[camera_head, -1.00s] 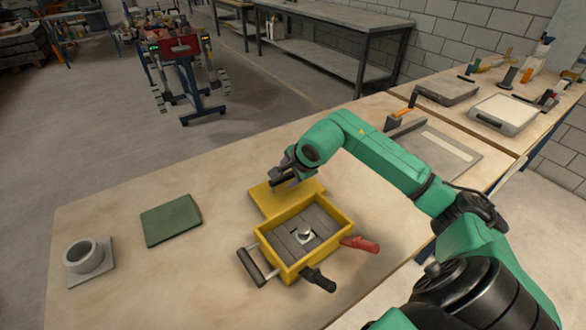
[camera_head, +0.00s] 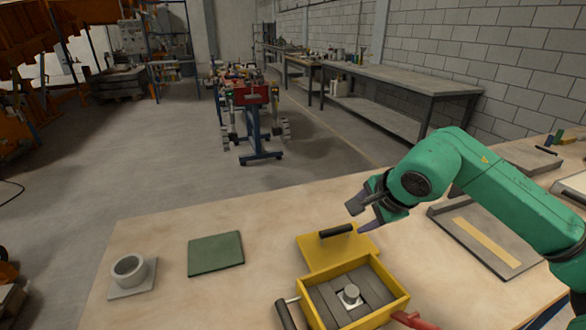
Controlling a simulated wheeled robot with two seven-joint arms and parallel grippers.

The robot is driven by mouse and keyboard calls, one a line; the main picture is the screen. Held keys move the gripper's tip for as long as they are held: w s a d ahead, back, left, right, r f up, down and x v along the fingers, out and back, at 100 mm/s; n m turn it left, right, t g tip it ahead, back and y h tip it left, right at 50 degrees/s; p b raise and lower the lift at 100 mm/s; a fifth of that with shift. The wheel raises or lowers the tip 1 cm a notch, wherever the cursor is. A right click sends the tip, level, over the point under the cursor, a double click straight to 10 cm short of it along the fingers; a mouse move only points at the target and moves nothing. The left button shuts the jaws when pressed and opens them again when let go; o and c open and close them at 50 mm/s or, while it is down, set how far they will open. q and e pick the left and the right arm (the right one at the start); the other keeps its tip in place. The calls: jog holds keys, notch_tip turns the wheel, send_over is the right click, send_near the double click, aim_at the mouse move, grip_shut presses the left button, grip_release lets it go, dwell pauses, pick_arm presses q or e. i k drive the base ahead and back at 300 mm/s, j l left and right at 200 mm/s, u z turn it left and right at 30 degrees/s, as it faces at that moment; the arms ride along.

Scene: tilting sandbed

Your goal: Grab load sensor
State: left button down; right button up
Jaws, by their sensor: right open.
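A small silver cylinder on a pale square plate (camera_head: 351,295), which looks like the load sensor, stands upright among grey slabs inside the yellow box (camera_head: 398,306). My right gripper (camera_head: 363,217) is open and empty. It hangs in the air behind the box, near the black handle (camera_head: 337,231) of a flat yellow plate (camera_head: 315,255), and appears apart from it. The silver cylinder is in front of the gripper and untouched. My left gripper is not in view.
A green mat (camera_head: 215,254) and a grey ring on a square base (camera_head: 131,271) lie to the left on the wooden table (camera_head: 255,225). A black handle (camera_head: 285,315) and red handle (camera_head: 413,321) flank the box. A grey tray (camera_head: 490,240) lies at right.

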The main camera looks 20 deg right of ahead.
aim_at(350, 298)
jog(key=k, duration=1.5)
